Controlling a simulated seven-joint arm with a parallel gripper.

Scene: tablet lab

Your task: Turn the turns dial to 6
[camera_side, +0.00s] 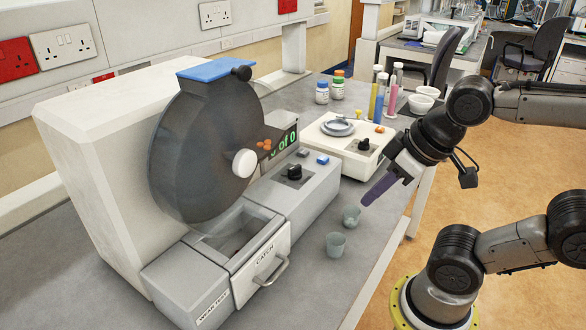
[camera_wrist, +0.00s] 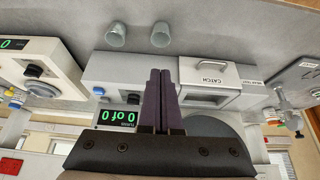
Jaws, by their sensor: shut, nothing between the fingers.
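The turns dial (camera_side: 294,172) is a small black knob on top of the grey control box beside the big drum. It also shows in the wrist view (camera_wrist: 133,98), just left of my fingers; its pointer setting is too small to read.
The dark drum (camera_side: 205,150) with a white hub knob (camera_side: 245,163) stands left of the dial. A blue button (camera_side: 322,160) sits near it. Two cups (camera_side: 351,217) (camera_side: 335,245) stand in front. A balance (camera_side: 340,145) with another black knob, and the CATCH drawer (camera_side: 262,266), flank the box.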

